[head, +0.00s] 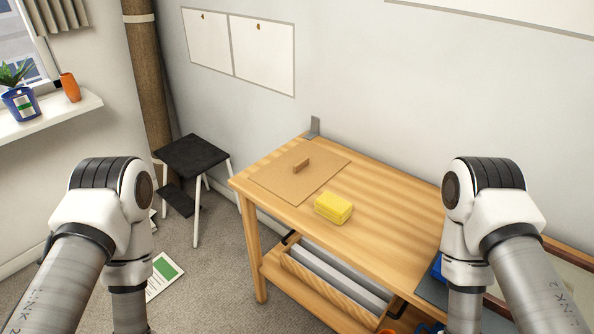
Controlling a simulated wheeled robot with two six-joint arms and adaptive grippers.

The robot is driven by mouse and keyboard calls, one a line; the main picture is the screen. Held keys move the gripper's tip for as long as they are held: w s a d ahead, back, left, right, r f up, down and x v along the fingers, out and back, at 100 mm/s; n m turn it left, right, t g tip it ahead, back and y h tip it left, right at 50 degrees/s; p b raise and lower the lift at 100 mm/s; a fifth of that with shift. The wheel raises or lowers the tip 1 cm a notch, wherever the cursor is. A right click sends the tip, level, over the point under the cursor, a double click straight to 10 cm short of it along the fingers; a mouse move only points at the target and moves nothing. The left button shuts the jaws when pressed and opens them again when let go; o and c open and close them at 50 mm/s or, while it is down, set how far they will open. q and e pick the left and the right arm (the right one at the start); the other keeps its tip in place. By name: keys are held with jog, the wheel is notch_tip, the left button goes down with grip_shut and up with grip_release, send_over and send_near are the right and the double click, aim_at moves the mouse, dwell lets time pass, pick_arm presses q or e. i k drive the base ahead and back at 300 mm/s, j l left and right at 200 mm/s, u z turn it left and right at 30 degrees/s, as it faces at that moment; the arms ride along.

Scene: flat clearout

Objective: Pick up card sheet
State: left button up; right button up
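A flat tan sheet (283,181), which looks like the card sheet, lies on the wooden table (385,220) near its far left corner. A small brown block (301,166) sits on top of the sheet. Both my arms show in the head view, left and right of the table's near part. Their lower ends run out of the bottom of the picture, so neither gripper is visible. Nothing of mine touches the sheet.
A yellow block-like thing (333,207) lies right of the sheet. A metal bracket (314,127) stands at the table's back edge. A black stool (192,155) stands left of the table. A white and green paper (163,274) lies on the floor.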

aim_at(298, 173)
jog(key=i+j, duration=0.15)
jog(key=j, duration=0.2)
jog(key=i+j+z, duration=0.1)
jog(key=j, duration=0.25)
jog(key=i+j, duration=0.2)
jog(key=j, duration=0.15)
jog(key=i+j, duration=0.15)
jog(key=j, duration=0.2)
jog(key=z, duration=0.05)
